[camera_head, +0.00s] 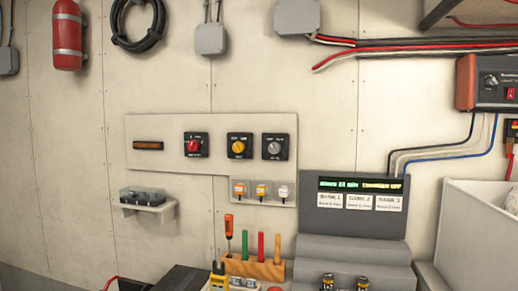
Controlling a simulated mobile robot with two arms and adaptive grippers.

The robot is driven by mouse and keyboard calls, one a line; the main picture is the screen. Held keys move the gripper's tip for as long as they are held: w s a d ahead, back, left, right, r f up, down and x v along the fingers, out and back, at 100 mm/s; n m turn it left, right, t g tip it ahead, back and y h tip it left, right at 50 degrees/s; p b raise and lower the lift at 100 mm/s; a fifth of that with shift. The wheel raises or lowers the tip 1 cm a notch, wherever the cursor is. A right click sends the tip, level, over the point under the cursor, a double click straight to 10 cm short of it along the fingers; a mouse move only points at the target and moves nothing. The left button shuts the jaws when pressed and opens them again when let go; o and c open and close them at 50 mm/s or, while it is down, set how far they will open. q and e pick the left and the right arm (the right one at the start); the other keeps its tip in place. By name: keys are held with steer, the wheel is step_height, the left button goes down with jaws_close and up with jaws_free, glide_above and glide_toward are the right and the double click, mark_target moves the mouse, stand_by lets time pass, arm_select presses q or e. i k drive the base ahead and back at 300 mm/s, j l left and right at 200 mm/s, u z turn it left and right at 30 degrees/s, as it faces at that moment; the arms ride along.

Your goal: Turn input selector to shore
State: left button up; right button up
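A pale panel (165,163) on the wall carries three rotary switches on black square plates. From left to right they are a red knob (194,146), a yellow knob (239,147) and a grey knob (275,148). Their labels and exact pointer positions are too small to read, so I cannot tell which one is the input selector. An orange-lit display (148,146) sits at the panel's left. A dark console (354,222) below right has a lit screen (361,184); its right part seems to read "CHARGER OFF". Neither of my grippers is in view.
Below the panel are a small plate with three switches (261,191), a wooden tool rack (254,268) with upright tools, and a wall shelf (148,206) at left. A red-ended charger (489,83) with cables is at right. The space before the knobs looks clear.

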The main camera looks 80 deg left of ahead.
mark_target(274, 148)
steer(key=u, duration=2.65)
